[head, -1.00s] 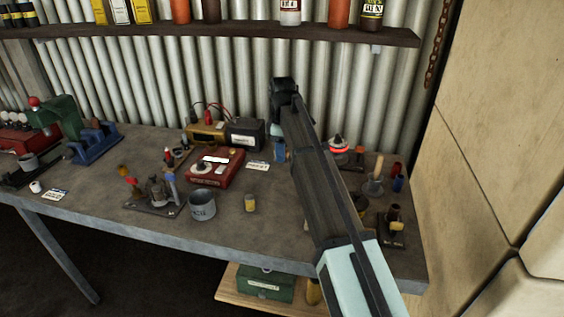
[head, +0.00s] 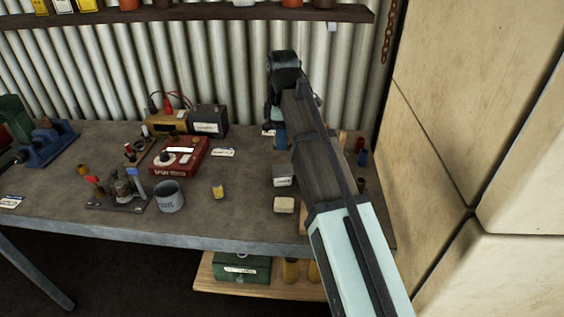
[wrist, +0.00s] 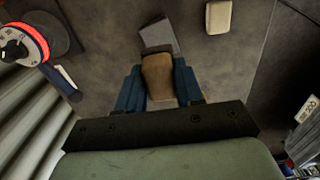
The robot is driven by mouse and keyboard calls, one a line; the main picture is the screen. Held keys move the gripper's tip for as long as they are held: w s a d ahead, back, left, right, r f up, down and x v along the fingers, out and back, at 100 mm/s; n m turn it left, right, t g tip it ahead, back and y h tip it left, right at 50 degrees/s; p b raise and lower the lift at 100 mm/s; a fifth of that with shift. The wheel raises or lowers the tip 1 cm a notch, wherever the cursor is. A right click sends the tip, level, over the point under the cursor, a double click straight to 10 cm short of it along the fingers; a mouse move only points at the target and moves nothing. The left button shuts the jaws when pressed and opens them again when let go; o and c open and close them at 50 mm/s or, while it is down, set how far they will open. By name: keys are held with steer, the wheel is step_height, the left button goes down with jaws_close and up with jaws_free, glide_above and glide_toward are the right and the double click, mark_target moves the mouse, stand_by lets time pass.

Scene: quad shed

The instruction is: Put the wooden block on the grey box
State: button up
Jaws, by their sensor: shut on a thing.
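My gripper (wrist: 158,88) has blue fingers shut on the brown wooden block (wrist: 157,72) in the wrist view. In the head view, the blue fingertips (head: 280,137) show at the back right of the bench, and I cannot make out the block there. The grey box (head: 283,176) stands on the bench, nearer the front than the gripper. The grey box also shows in the wrist view (wrist: 158,34), just beyond the block, which covers part of it. I cannot tell the height of the block above the bench.
A cream block (head: 284,205) lies just in front of the grey box. A grey tin (head: 169,196), a small yellow pot (head: 218,190) and a red instrument (head: 178,157) stand to the left. A device with a glowing red ring (wrist: 22,42) is near the gripper. Corrugated wall (head: 235,75) is behind.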

mark_target(282, 170)
steer(key=shift+f, duration=3.95)
steer(key=shift+f, duration=0.15)
steer(key=o, duration=1)
step_height(282, 170, up, 12)
steer(key=shift+r, duration=0.2)
